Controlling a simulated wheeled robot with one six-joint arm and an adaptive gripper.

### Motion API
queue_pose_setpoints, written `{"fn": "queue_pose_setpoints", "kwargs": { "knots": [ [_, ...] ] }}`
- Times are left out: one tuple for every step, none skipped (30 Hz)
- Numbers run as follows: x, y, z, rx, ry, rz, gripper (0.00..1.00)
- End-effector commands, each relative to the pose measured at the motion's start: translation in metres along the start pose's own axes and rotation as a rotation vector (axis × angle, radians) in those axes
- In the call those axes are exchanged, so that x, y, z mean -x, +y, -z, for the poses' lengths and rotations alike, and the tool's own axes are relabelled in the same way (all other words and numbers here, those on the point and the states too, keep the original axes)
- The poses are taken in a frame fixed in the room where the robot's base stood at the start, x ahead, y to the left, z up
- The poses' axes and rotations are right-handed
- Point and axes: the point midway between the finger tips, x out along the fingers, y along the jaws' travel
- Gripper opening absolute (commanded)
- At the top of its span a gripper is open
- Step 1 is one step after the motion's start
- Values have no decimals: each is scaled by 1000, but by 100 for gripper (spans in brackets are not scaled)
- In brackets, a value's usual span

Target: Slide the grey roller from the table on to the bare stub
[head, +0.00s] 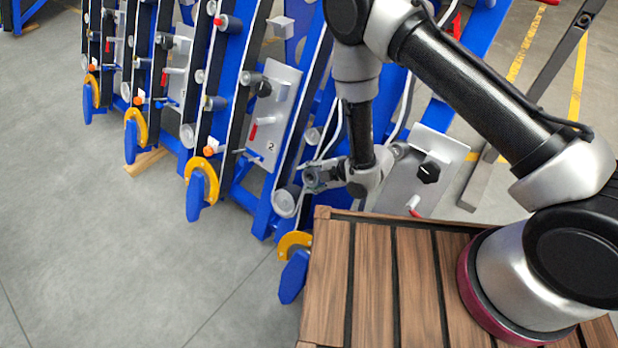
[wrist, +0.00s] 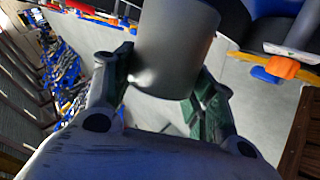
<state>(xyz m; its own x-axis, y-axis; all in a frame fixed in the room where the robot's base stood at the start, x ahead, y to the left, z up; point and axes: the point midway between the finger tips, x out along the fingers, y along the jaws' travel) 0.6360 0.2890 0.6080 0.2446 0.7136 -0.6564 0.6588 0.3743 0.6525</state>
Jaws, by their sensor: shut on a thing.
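The grey roller (wrist: 176,45) is a plain grey cylinder between the two dark green finger pads in the wrist view. My gripper (wrist: 168,88) is shut on it, and it reaches up beyond the fingers. In the head view my gripper (head: 314,178) is in front of the blue chassis, just above the far left corner of the slatted table. The roller is hard to make out there. A pale rod (wrist: 304,24) shows at the upper right of the wrist view, apart from the roller. I cannot tell whether it is the bare stub.
The wooden slatted table (head: 375,275) carries my arm's base. The blue chassis frames (head: 230,75) hold several rollers, such as a low grey one (head: 285,202) beside my gripper. A grey panel marked 2 (head: 274,115) stands behind. An orange block (wrist: 283,67) is close at right. The left floor is clear.

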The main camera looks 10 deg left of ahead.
Motion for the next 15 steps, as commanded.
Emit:
{"fn": "queue_pose_setpoints", "kwargs": {
  "knots": [
    [0,1,-2,0,0,-2,12],
    [-1,1,-4,0,-1,-3,12],
    [-1,1,-6,0,0,-3,12],
    [-1,1,-7,0,0,-3,12],
    [-1,1,-8,0,0,-3,12],
    [-2,1,-9,0,1,-3,12],
    [-2,1,-11,0,1,-3,12],
    [-2,1,-12,0,1,-3,12],
    [-3,1,-14,0,0,-3,12],
    [-3,1,-15,0,0,-3,12],
    [-3,1,-16,-1,0,-4,12],
    [-3,1,-18,-1,0,-4,12],
    [-4,1,-19,-1,0,-4,12],
    [-4,1,-20,-1,0,-4,12],
    [-4,1,-22,0,0,-3,12]
  ]
}}
